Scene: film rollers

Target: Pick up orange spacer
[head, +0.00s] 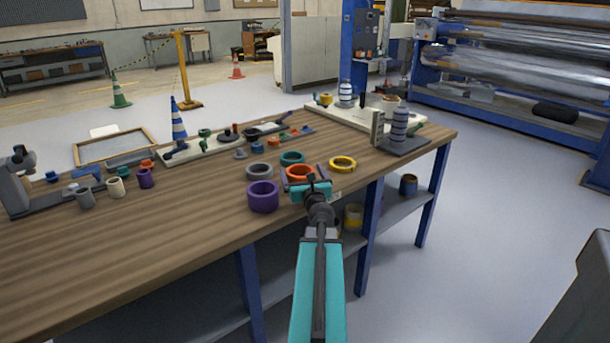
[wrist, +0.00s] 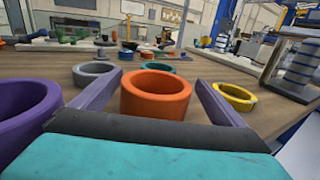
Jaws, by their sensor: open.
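The orange spacer (wrist: 156,97) is a thick open ring standing on the wooden table, in the middle of the wrist view. In the head view the orange spacer (head: 299,172) shows just behind my gripper, which hides part of it. My gripper (head: 304,176) is open. In the wrist view its two purple-grey fingers (wrist: 155,92) reach forward, one on each side of the orange spacer. A gap shows between the spacer and each finger. Nothing is held.
Close by on the table (head: 120,255) stand a purple ring (head: 263,197), a grey ring (head: 259,171), a green ring (head: 292,158) and a yellow ring (head: 343,164). The table's front edge lies just on my side of the spacer. The table's front left is clear.

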